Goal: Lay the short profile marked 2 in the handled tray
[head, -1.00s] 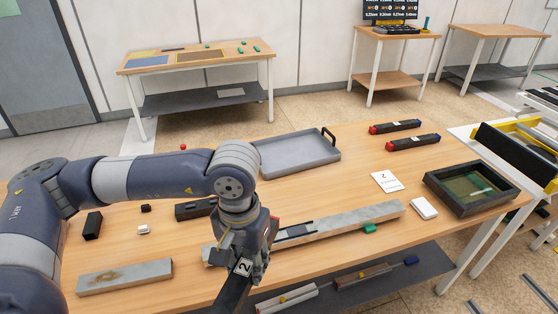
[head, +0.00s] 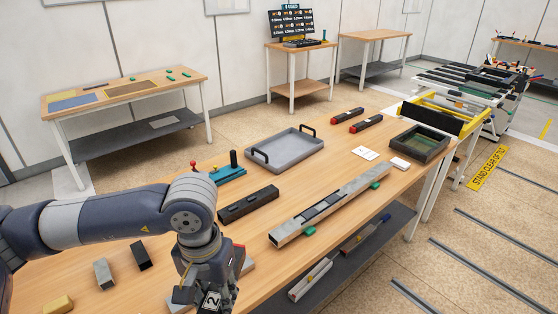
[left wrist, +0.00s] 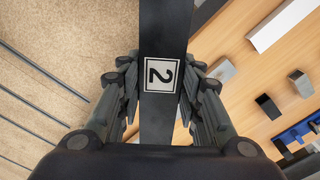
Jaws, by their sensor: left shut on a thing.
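The dark short profile with a white label 2 (left wrist: 163,30) is between the fingers of my left gripper (left wrist: 160,88) in the left wrist view. My left gripper is shut on it. In the head view the labelled part of the profile (head: 211,301) shows at the bottom edge, below my left gripper (head: 205,285), and the rest is cut off. The grey handled tray (head: 287,152) lies on the table further back and to the right, with a dark handle at each end. It looks empty. My right gripper is not in view.
A blue fixture with dark posts (head: 228,174) stands left of the tray. A dark-framed box (head: 420,143) stands at the table's far right.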

